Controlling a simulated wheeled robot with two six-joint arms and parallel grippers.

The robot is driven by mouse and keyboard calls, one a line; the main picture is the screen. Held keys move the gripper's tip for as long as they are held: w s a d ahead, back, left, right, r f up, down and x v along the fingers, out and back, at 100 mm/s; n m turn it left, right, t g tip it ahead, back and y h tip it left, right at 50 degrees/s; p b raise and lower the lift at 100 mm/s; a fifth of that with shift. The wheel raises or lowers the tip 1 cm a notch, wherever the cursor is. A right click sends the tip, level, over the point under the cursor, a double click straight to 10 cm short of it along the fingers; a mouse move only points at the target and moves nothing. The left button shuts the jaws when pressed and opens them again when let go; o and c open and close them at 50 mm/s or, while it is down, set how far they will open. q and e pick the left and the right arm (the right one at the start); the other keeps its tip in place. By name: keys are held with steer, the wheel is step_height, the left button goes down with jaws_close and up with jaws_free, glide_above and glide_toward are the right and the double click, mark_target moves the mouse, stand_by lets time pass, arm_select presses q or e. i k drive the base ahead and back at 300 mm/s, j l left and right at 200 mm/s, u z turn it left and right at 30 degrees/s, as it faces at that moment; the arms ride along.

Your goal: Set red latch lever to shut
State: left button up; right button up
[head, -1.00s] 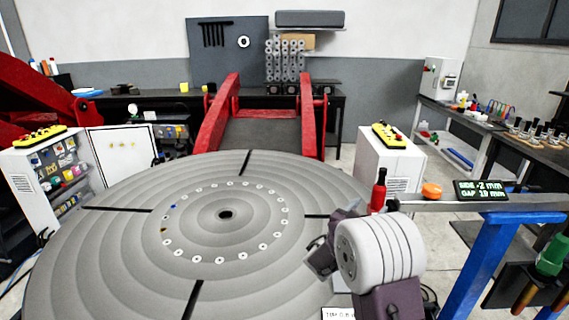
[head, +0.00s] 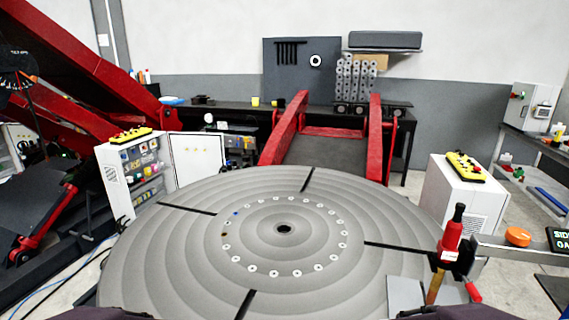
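No part in view is clearly marked as the red latch lever. At the lower right, a red upright handle with a black top (head: 453,238) stands at the end of a grey bar, beside the round turntable (head: 200,255). A small red grip (head: 473,291) sticks out low beside it, tilted down to the right. I cannot tell which of these, if either, is the latch lever, or whether it is open or shut. Neither gripper shows; only dark edges of what seem to be my own arms show along the bottom edge.
An orange knob (head: 517,236) sits on the grey bar at the right. White cabinets with yellow button boxes stand left (head: 130,134) and right (head: 465,166). Red arms (head: 286,128) flank a dark ramp behind the turntable. Large red machinery (head: 80,85) fills the left.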

mark_target(473, 292)
steer(key=z, duration=1.55)
